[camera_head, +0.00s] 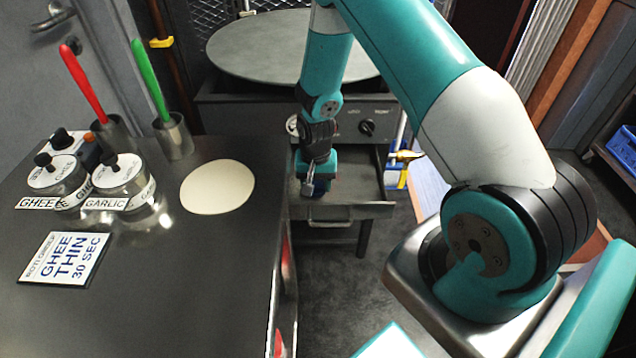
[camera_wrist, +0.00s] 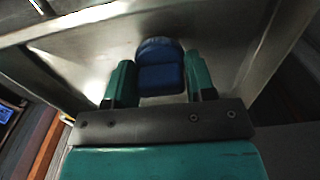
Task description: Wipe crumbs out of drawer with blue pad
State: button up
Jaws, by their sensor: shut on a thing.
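My gripper (camera_head: 318,184) reaches down over the open drawer (camera_head: 362,190) under the round griddle. In the wrist view, my gripper (camera_wrist: 160,84) has its two teal fingers on either side of the blue pad (camera_wrist: 160,72), shut on it. The pad also shows as a small dark blue patch in the head view (camera_head: 321,188). The drawer (camera_wrist: 100,60) shows in the wrist view as a grey metal tray around the pad. I cannot make out crumbs in either view. I cannot tell whether the pad touches the drawer floor.
The round griddle (camera_head: 285,45) stands above the drawer. A blue crate (camera_head: 624,145) is far right.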

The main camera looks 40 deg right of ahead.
jog(key=shift+r+p, duration=2.25)
jog(key=shift+r, duration=0.9)
jog(key=w+a+r+n, duration=0.4)
jog(key=a+r+n, duration=0.1)
jog(key=r+n, duration=0.15)
notch_tip(320, 180, up, 32)
jog(key=m+p, duration=0.6)
jog(key=p, duration=0.7)
send_over(260, 148)
notch_tip(260, 148, down, 20)
jog(key=shift+r+p, duration=0.1)
jog(key=shift+p, duration=1)
